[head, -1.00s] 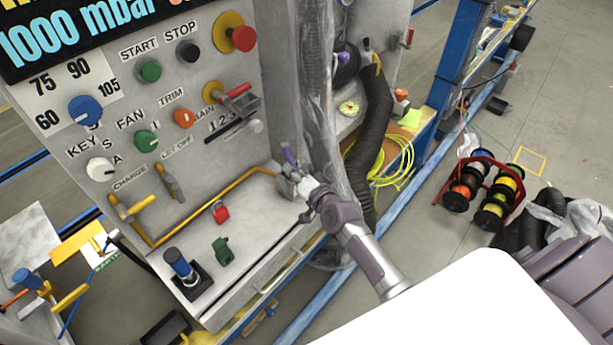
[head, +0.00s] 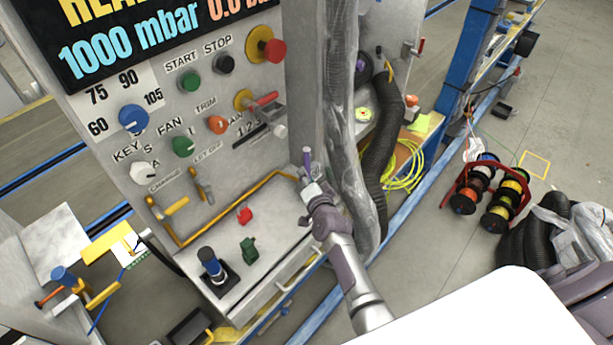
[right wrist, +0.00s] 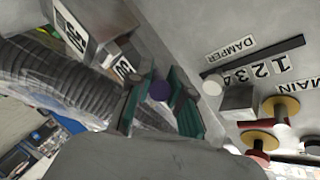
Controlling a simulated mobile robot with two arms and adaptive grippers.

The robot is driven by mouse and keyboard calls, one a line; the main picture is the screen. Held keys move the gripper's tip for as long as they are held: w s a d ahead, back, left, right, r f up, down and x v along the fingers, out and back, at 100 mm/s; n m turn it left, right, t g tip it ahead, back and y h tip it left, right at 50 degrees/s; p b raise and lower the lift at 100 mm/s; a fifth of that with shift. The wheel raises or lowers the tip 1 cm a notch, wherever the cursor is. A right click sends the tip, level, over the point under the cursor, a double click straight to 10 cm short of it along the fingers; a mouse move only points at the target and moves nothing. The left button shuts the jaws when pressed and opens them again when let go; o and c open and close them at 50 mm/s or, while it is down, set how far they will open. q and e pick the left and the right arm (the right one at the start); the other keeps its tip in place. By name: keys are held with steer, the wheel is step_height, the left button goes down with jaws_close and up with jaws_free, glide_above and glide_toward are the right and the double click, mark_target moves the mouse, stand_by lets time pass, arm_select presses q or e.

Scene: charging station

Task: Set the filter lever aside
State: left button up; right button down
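A purple-ended lever (head: 307,156), which I take to be the filter lever, stands upright at my right gripper (head: 311,179), beside the grey column and above the bench's back right corner. In the right wrist view, its round purple end (right wrist: 160,91) sits between the teal fingertips of the right gripper (right wrist: 160,106). The fingers appear closed on its sides; the lower part of the lever is hidden. My left gripper is not in view.
The control panel (head: 190,118) with knobs and yellow levers stands behind. A ribbed hose (head: 384,140) hangs to the right. Much bench top is bare.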

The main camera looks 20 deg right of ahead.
steer(key=c, duration=1.1)
jaws_free()
steer(key=shift+w+a, duration=0.1)
steer(key=shift+a, duration=0.05)
steer(key=v, duration=0.5)
steer(key=f+v, duration=0.1)
steer(key=v, duration=0.5)
steer(key=f+v, duration=0.1)
steer(key=v, duration=0.4)
steer(key=shift+s+f, duration=0.2)
steer(key=shift+s, duration=0.45)
